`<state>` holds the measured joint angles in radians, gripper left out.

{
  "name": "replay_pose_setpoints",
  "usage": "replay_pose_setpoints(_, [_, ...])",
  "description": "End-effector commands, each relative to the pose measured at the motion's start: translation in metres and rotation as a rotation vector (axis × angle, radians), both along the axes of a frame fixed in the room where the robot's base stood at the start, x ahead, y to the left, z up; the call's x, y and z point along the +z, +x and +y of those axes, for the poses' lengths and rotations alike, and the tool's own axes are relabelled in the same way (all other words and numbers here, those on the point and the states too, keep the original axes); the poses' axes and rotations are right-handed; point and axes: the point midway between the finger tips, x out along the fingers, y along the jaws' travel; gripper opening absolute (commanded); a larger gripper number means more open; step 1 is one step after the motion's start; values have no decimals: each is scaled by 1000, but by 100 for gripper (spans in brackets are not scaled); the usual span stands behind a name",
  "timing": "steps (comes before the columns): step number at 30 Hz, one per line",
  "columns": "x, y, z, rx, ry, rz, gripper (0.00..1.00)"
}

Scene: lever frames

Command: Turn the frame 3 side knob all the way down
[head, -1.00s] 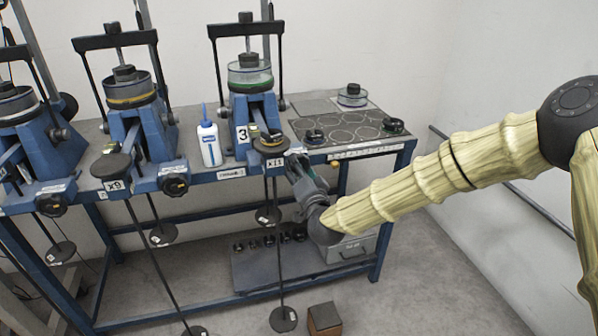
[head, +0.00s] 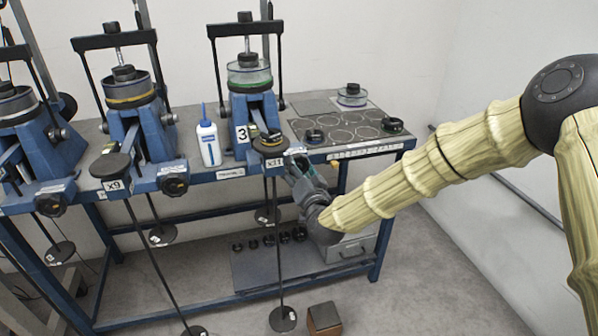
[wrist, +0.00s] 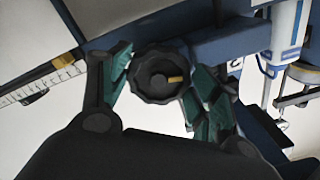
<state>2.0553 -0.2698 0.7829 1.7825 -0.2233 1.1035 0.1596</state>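Frame 3 (head: 238,134) is the blue lever frame marked 3, right of the other frames at the bench's front edge. In the head view its side knob is hidden behind my gripper (head: 297,168) and the hanger parts. In the wrist view a round black scalloped knob (wrist: 158,75) with a yellow mark pointing right sits between my fingertips. My gripper (wrist: 160,78) is open around it, with teal-padded fingers on its left and right. A narrow gap shows on the left; the right finger is very close, and I cannot tell whether it touches.
A white bottle (head: 209,140) stands left of frame 3. A grey panel with ring marks (head: 345,125) lies right. A brown box (head: 323,318) is on the floor.

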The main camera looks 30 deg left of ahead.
Motion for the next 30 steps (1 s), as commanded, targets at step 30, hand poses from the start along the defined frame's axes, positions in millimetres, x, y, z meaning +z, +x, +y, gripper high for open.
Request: replay_pose_setpoints(30, [-1,-51,-60,1,-1,3,84])
